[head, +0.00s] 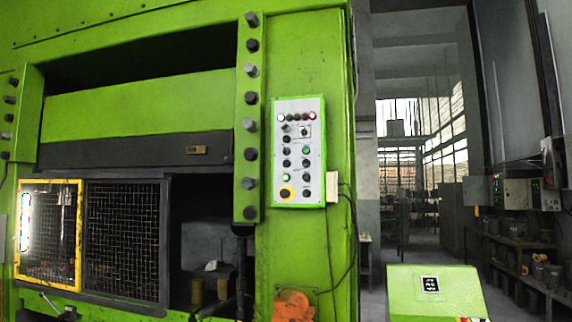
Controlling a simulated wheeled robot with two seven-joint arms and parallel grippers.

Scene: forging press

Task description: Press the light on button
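The control panel (316,150) is a pale grey plate in a green frame on the right column of the green press. It carries several small round buttons and lamps. A row of lamps runs along its top, with a white one (282,117) at the left end. Several dark knobs fill the middle. The labels are too small to read, so I cannot tell which is the light on button. Neither of my grippers is in view.
The green press (130,110) fills the left, with a yellow-framed mesh guard (50,235) and a dark mesh guard (123,240). An orange object (292,305) is below the panel. A green console (436,292) stands at the lower right. A cable hangs right of the panel.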

